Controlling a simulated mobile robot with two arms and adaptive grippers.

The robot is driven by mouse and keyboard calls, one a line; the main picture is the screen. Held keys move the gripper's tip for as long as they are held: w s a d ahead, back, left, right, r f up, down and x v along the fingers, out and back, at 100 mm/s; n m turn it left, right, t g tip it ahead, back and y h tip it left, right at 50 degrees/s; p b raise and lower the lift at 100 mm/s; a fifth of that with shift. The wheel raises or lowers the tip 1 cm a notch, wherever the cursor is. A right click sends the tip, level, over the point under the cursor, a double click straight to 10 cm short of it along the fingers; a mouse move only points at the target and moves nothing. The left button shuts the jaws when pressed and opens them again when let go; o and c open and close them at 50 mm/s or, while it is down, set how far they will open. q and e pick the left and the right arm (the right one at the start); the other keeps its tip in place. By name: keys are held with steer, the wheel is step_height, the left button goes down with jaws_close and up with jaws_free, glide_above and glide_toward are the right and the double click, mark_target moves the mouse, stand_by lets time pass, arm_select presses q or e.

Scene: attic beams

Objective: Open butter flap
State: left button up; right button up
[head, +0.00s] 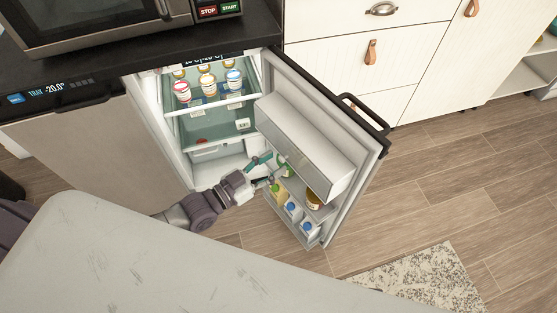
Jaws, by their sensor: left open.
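The refrigerator (187,150) stands open, with its door (362,165) swung out to the right. On the inner side of the door is a butter compartment (305,118) with a pale top and a grey front flap (300,158). The flap looks shut. My left gripper (268,172) is open, with teal fingers, just left of the flap's lower edge. Its fingers are close to a green-labelled bottle on the door shelf. I cannot tell whether they touch the flap. My right gripper is not in view.
Several bottles and a jar (313,199) stand in the door shelf (309,237) below the compartment. Several capped jars (206,85) stand inside the refrigerator. White cabinets (410,45) are behind the door. Bare floor and a speckled rug (425,280) lie to the right.

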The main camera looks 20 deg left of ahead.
mark_target(284, 152)
arm_select(q)
steer(key=shift+x, duration=1.2)
jaws_close()
